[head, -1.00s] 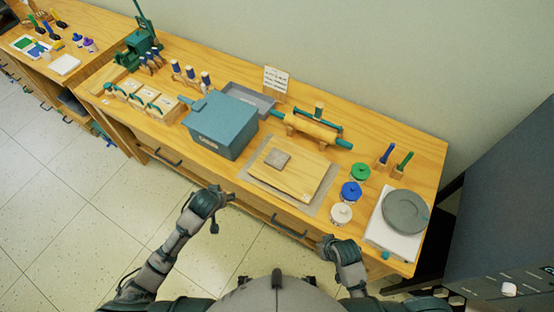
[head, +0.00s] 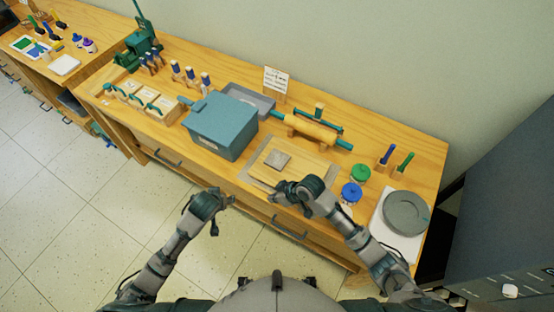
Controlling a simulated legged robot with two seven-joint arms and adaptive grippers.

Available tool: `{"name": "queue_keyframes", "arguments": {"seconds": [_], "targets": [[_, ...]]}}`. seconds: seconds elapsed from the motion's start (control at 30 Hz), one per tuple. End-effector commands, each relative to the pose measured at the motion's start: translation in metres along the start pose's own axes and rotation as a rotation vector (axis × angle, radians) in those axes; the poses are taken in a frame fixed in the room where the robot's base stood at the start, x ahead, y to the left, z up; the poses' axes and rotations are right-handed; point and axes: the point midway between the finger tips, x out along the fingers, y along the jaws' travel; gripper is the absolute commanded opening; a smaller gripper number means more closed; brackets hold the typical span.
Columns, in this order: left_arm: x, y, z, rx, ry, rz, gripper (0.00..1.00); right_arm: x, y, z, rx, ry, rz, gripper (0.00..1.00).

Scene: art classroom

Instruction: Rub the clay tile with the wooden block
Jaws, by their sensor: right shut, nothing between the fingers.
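A small grey-brown square clay tile (head: 277,160) lies flat on a wooden board (head: 306,161) near the middle of the bench. My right gripper (head: 279,191) is over the front of the board, just short of the tile in the picture. It is shut and empty, and its hand and forearm cover the board's front right part. My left gripper (head: 225,212) hangs in front of the bench edge, left of the board. Its fingers look spread and empty. I cannot clearly make out a separate wooden block.
A blue-grey lidded bin (head: 222,126) stands left of the board. Behind are a rolling pin (head: 312,128) and a grey tray (head: 252,99). Green (head: 360,173) and blue (head: 352,191) lidded jars and a grey round disc (head: 406,212) are to the right. A dark cabinet (head: 505,210) stands far right.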

Motion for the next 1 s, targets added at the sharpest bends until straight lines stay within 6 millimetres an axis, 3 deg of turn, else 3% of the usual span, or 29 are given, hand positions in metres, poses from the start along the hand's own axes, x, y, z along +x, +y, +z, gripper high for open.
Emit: {"name": "queue_keyframes", "arguments": {"seconds": [0.37,0.6,0.7,0.83,1.0], "targets": [[0.0,0.0,0.001,0.0,0.001,0.0,0.44,-0.015,0.06,-0.054,-0.123,-0.06,0.001,0.0],[0.0,0.0,0.001,0.0,0.001,0.0,0.44,-0.047,0.12,-0.087,-0.129,-0.089,0.052,0.0],[0.0,0.0,0.001,0.0,0.001,0.0,0.44,-0.059,0.137,-0.095,-0.123,-0.092,0.07,0.0],[0.001,0.0,0.002,0.0,0.001,0.0,0.44,-0.064,0.146,-0.099,-0.119,-0.093,0.08,0.0],[0.011,0.0,0.009,0.0,-0.003,0.0,0.44,-0.056,0.149,-0.093,-0.117,-0.094,0.079,0.0]]}}
